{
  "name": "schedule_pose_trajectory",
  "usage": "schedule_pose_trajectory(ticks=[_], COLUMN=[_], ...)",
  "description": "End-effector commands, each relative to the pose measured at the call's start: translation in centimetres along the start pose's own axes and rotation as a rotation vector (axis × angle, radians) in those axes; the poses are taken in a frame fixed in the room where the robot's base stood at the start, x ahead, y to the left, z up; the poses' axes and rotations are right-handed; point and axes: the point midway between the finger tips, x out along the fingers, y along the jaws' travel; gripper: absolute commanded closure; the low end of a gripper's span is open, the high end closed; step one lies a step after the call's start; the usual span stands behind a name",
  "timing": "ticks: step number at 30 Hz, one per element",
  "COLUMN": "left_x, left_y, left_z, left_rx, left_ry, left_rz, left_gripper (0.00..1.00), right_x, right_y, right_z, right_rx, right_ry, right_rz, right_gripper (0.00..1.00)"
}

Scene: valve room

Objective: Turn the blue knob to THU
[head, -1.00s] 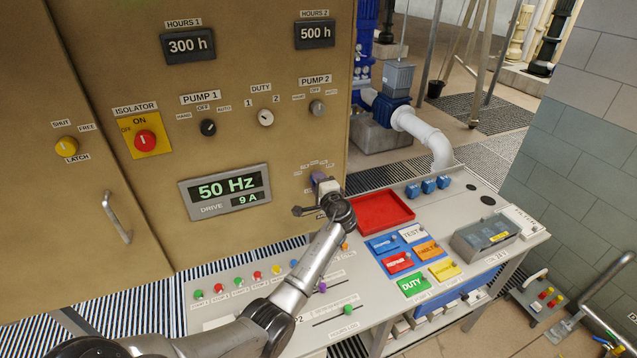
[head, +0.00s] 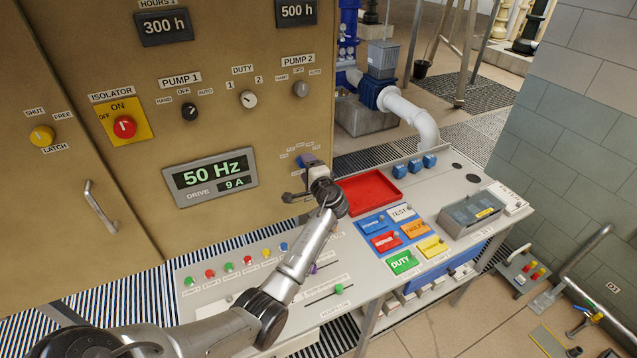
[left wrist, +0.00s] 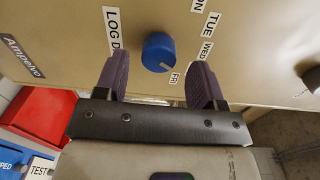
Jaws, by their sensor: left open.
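The blue knob (left wrist: 159,52) shows on the tan panel in the left wrist view, with day labels around it. I read a TUE label (left wrist: 211,24), a WED label (left wrist: 206,51) and a FRI label (left wrist: 175,78). No THU label is visible; the right-hand finger covers the panel between WED and FRI. A pale mark on the knob's edge faces down and right, near FRI. My left gripper (left wrist: 158,82) is open, its purple fingers on either side of the knob, with gaps visible. My right gripper is not in view.
Below the panel is a desk with a red tray (head: 371,192), coloured label plates (head: 400,236) and a row of small buttons (head: 229,267). A green slider (head: 338,288) lies nearer. A grey box (head: 470,211) stands at the desk's right.

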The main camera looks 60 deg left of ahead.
Motion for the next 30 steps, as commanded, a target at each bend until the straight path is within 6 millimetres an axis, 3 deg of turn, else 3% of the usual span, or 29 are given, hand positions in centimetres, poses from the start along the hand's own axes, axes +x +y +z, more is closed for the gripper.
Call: schedule_pose_trajectory(ticks=[9,15,21,30], left_x=[-6.4,-9.6,-11.4,-11.9], left_y=[0.2,0.2,0.1,0.0], left_z=[0.0,0.0,0.0,0.1], left_rx=[-0.002,0.0,0.0,0.001], left_ry=[0.002,0.0,0.0,-0.001], left_rz=[0.001,0.002,0.001,0.001], left_gripper=[0.37,0.37,0.37,0.37], right_x=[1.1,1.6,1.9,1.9], right_y=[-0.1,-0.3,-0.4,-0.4], right_z=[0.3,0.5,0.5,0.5], right_rx=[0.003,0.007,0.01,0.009], right_ry=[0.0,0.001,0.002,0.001], right_rz=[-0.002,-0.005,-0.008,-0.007], right_gripper=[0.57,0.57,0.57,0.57])
